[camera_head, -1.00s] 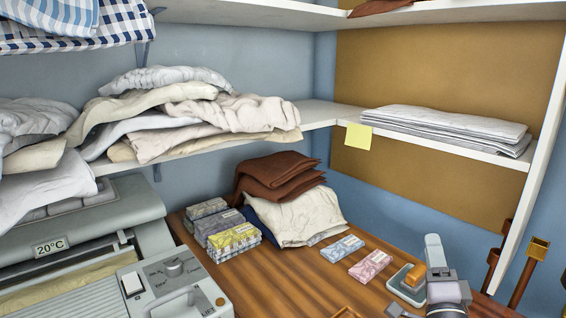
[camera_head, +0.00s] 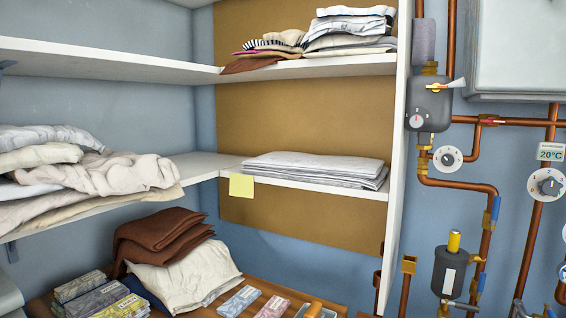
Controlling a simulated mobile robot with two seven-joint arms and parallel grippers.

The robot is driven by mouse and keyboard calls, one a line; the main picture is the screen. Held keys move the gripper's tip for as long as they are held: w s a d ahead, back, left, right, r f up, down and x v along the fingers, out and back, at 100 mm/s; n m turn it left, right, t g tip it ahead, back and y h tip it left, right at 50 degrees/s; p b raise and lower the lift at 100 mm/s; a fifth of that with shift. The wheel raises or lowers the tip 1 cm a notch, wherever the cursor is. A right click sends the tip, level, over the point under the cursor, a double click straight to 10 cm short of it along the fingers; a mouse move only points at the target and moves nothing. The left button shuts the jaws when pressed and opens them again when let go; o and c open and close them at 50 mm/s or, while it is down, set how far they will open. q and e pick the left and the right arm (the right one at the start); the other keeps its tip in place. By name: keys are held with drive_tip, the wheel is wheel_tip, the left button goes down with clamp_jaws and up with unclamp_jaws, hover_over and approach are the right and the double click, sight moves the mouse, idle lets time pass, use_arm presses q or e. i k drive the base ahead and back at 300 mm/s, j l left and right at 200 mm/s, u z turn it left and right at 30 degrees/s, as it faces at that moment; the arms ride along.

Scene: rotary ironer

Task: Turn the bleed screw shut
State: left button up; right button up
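No part is clearly recognisable as the bleed screw. I cannot tell whether either carries the screw. Neither of my grippers shows in this view.
A round white gauge (camera_head: 447,159), a grey knob (camera_head: 550,187) and a 20°C display (camera_head: 551,152) are on the right wall. A white upright panel (camera_head: 398,170) separates the pipes from the shelves. Folded linen (camera_head: 316,168) lies on the middle shelf.

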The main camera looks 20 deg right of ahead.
sight(436, 87)
drive_tip(key=z, duration=1.05)
